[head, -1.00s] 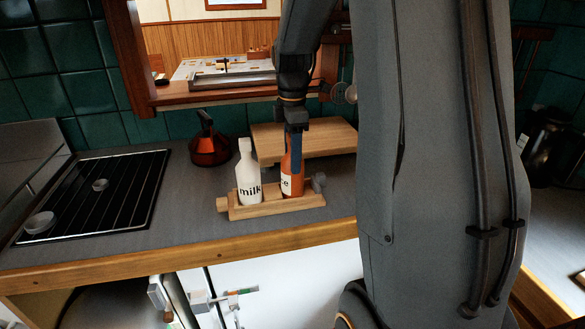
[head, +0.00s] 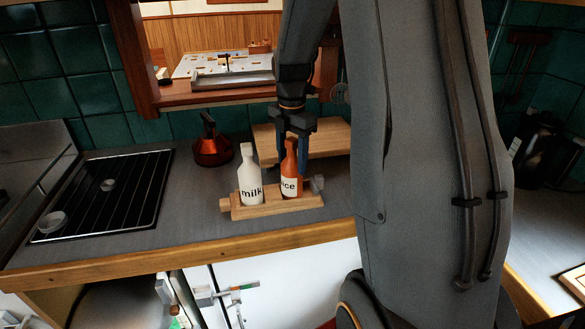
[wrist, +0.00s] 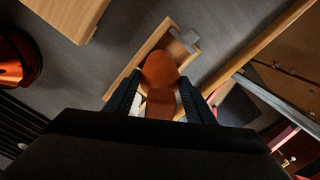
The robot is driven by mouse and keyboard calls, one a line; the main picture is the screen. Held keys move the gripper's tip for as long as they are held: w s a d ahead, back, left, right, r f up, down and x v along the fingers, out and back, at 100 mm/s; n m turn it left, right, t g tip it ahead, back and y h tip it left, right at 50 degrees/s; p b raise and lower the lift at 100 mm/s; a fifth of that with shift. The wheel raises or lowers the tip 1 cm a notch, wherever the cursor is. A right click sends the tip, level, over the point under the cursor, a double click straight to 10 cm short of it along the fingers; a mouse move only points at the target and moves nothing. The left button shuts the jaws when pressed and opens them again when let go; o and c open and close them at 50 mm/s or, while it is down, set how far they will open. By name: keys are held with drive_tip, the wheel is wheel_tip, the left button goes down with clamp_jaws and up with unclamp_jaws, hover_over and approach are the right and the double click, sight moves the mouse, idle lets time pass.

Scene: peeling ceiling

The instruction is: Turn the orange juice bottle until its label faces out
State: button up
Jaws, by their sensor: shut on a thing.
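The orange juice bottle (head: 290,173) stands upright in a wooden holder (head: 283,206) on the counter. Part of its white label shows the letters "ice" toward the head camera; the start of the word is out of sight. A white milk bottle (head: 249,177), its "milk" label facing the head camera, stands to its left in the same holder. My gripper (head: 292,153) comes down from above and is shut on the juice bottle. In the wrist view, the orange bottle (wrist: 160,75) lies between my two dark fingers.
A wooden board (head: 330,137) lies behind the holder. A copper kettle (head: 212,150) stands at the back left, beside a black hob (head: 105,190). The counter's wooden front edge (head: 200,248) runs close before the holder.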

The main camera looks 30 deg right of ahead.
sight(292, 139)
drive_tip(key=n+p, duration=0.2)
drive_tip(key=n, duration=0.1)
drive_tip(key=shift+r+n, duration=0.1)
drive_tip(key=shift+n, duration=0.3)
drive_tip(key=n+p, duration=0.1)
drive_tip(key=n, duration=0.2)
drive_tip(key=shift+f+p, duration=0.2)
drive_tip(key=shift+p, duration=0.2)
idle(0.5)
drive_tip(key=o, duration=1)
drive_tip(key=shift+r+p, duration=0.9)
drive_tip(key=shift+r, duration=3.15)
